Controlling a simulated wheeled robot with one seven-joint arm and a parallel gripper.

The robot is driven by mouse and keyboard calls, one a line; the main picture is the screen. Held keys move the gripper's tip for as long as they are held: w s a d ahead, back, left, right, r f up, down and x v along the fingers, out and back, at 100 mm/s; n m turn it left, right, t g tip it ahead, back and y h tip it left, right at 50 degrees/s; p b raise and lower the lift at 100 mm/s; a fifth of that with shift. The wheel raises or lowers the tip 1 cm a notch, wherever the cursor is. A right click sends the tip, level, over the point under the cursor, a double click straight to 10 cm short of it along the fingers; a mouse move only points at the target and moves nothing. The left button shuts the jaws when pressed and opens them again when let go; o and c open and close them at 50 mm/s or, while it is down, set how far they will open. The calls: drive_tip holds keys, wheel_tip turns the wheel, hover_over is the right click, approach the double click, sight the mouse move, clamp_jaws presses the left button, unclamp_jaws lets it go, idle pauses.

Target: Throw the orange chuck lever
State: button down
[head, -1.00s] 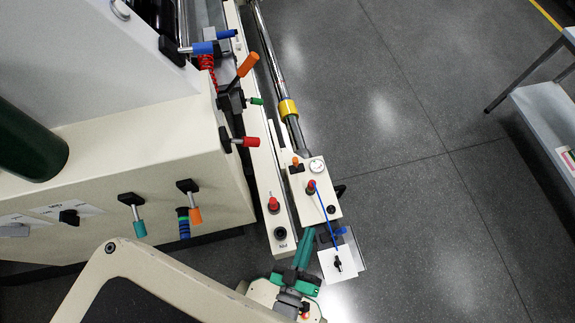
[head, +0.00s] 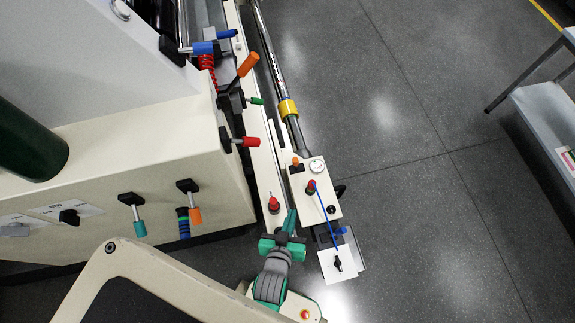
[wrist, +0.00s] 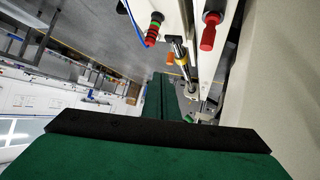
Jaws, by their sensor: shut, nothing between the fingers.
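In the head view, a long orange-handled lever (head: 247,65) slants up from a dark mount on the lathe at the upper middle. A second, shorter orange lever (head: 195,215) hangs from the cream front panel. I cannot tell by a label which one is the chuck lever. My green gripper (head: 291,213) is shut and empty, well below the long orange lever and to the right of the panel lever, touching neither. In the wrist view the closed fingers (wrist: 159,80) point away from the camera.
A red lever (head: 250,141), a teal lever (head: 138,228) and a black knob (head: 69,217) sit on the headstock. Open floor (head: 430,230) lies right.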

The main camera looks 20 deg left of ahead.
drive_tip(key=w+a+f+n+g, duration=0.2)
drive_tip(key=w+a+f+n, duration=0.1)
drive_tip(key=w+a+f, duration=0.4)
drive_tip(key=n+g+h, duration=0.1)
drive_tip(key=g+h, duration=0.1)
approach(295, 164)
drive_tip(key=w+a+f, duration=0.2)
drive_tip(key=w+f, duration=0.1)
drive_tip(key=f, duration=0.3)
drive_tip(key=shift+w+f, duration=0.25)
drive_tip(key=shift+f, duration=0.05)
drive_tip(key=shift+a, duration=0.1)
